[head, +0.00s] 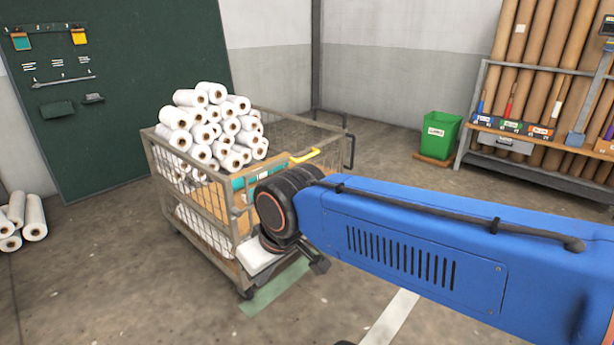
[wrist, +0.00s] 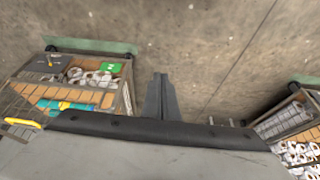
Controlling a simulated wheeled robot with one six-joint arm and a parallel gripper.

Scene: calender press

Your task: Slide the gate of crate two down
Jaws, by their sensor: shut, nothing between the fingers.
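A wire-mesh crate on wheels (head: 222,226) stands left of centre in the head view, heaped with white rolls (head: 212,130). A yellow handle (head: 304,157) shows at its right side, near the top. In the wrist view one mesh crate (wrist: 125,93) is at the left, with a yellow handle (wrist: 22,123). Another crate (wrist: 262,138) with rolls is cut off at the right edge. I cannot read which is crate two. My gripper (wrist: 160,80) is shut and empty, over bare floor between the two crates, touching neither handle. In the head view my arm hides part of the crate's front.
A green bin (head: 438,135) and a rack of brown tubes (head: 550,75) stand at the back right. Loose white rolls (head: 22,218) lie at the far left by a dark green tool board (head: 115,90).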

